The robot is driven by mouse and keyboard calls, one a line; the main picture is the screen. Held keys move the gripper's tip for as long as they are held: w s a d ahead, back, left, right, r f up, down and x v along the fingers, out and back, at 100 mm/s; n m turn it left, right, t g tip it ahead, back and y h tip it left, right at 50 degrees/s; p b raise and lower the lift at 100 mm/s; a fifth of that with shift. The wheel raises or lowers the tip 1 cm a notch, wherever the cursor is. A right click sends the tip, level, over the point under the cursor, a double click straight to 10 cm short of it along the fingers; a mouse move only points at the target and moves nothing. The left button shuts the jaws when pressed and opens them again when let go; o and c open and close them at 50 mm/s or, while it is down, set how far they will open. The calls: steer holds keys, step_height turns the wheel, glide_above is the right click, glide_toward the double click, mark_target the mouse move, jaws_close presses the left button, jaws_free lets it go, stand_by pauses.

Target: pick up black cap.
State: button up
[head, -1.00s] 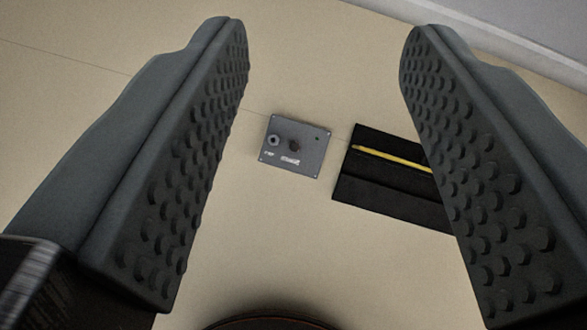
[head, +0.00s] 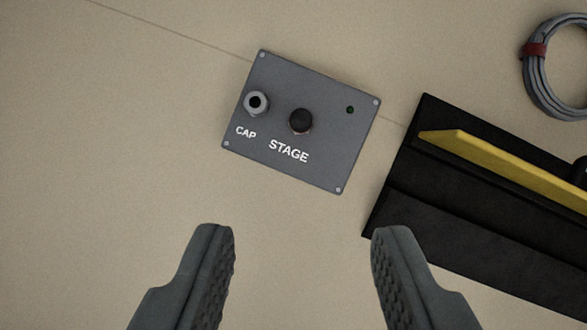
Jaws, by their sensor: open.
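A grey panel box (head: 325,160) with white "CAP" and "STAGE" lettering lies on the beige floor, above centre in the head view. The black cap (head: 300,121) is a small dark round piece on the panel, just above the word "STAGE". A light metal post with a dark centre (head: 256,103) stands left of it, above the word "CAP". My gripper (head: 303,236) is open and empty, with its two ridged fingers at the bottom of the view. The fingertips show below the panel, apart from the cap.
A black tray or case (head: 405,165) lies to the right of the panel, with a yellow strip (head: 500,165) in it. A coiled grey cable (head: 535,85) with a red tie lies at the top right. The floor left of the panel is clear.

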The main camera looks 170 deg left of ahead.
steer(key=f, duration=0.2)
glide_above(301, 119)
steer(key=s, duration=0.3)
step_height(301, 119, down, 11)
steer(key=shift+w+x, duration=0.25)
steer(key=shift+x, duration=2.25)
steer(key=shift+d+r, duration=0.1)
steer(key=shift+r, duration=0.05)
jaws_close()
